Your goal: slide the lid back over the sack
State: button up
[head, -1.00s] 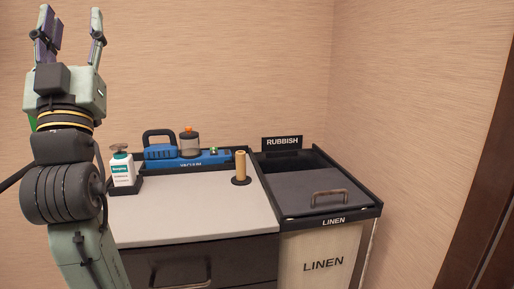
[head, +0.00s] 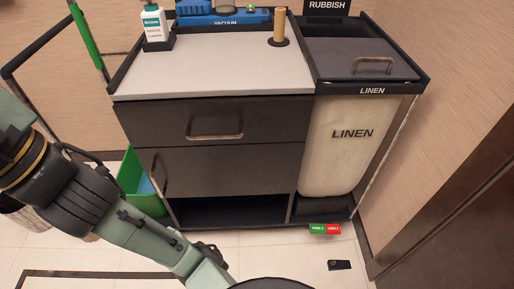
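The lid (head: 335,57) is a flat dark grey panel with a metal bar handle (head: 372,64) near its front right, on top of the cart's right section. It lies over the front part of the opening, and a dark gap (head: 330,27) shows behind it, below the RUBBISH sign. The cream linen sack (head: 345,165) hangs below the black rim marked LINEN, and its mouth is hidden. My arm reaches to the left edge, far from the lid. My gripper's fingers are out of view.
The cart's grey top (head: 225,70) holds a white bottle (head: 153,22), a blue vacuum (head: 222,15) and a tan cylinder (head: 280,25). Drawers (head: 215,122) are shut below. A green bin (head: 135,180) stands at left. A brown panel (head: 450,200) bounds the right. Floor in front holds a small black object (head: 339,265).

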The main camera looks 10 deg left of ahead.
aim_at(339, 59)
jog(key=l+u, duration=0.55)
jog(key=u, duration=0.25)
jog(key=k, duration=0.05)
